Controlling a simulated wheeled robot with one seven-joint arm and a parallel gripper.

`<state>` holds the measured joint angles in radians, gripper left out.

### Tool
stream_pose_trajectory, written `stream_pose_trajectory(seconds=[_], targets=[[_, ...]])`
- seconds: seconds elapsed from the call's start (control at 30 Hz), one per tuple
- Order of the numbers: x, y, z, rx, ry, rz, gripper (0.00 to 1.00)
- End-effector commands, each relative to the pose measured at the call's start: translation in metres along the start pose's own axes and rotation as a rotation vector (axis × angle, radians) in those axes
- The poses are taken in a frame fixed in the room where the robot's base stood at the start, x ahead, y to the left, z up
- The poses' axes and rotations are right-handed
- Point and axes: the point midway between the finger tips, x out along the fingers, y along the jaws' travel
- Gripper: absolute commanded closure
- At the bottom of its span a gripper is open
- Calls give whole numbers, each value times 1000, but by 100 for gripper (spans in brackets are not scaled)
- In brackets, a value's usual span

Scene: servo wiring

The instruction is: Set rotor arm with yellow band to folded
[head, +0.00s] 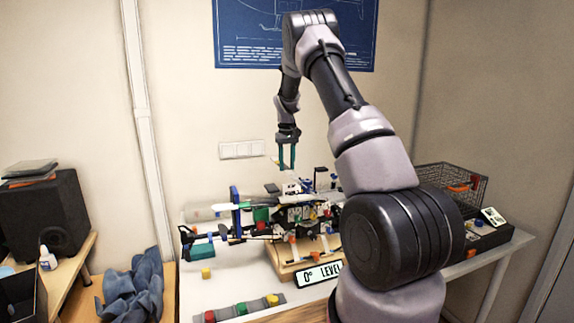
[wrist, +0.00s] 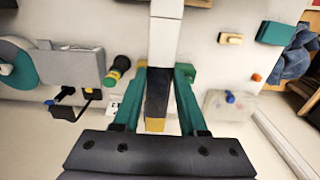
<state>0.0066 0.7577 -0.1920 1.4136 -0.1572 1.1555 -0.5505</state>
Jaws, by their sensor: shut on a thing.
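My gripper (head: 287,168) has two teal fingers and hangs, pointing down, above the model aircraft assembly (head: 300,215) on the table. In the wrist view my gripper (wrist: 161,70) is shut on the rotor arm with the yellow band (wrist: 156,100). That arm is a flat bar, white toward the top of the picture, then black, with the yellow band (wrist: 155,125) at its near end. The fingers lie along both sides of its black part. In the head view the held arm is too small to make out clearly, and the bar's far end is cut off in the wrist view.
A "0° LEVEL" sign (head: 320,275) stands at the front of the assembly. A wire basket (head: 452,183) stands on the right. A blue cloth (head: 133,290) lies at left.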

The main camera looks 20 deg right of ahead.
Motion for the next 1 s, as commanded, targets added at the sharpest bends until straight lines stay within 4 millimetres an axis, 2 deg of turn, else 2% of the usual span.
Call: stream_pose_trajectory(seconds=[0.37, 0.67, 1.0], targets=[[-1, -17, 1, -130, 1, 0, 100], [-1, -48, 10, -393, 0, -1, 100], [-1, -82, 31, -716, 1, -1, 100]])
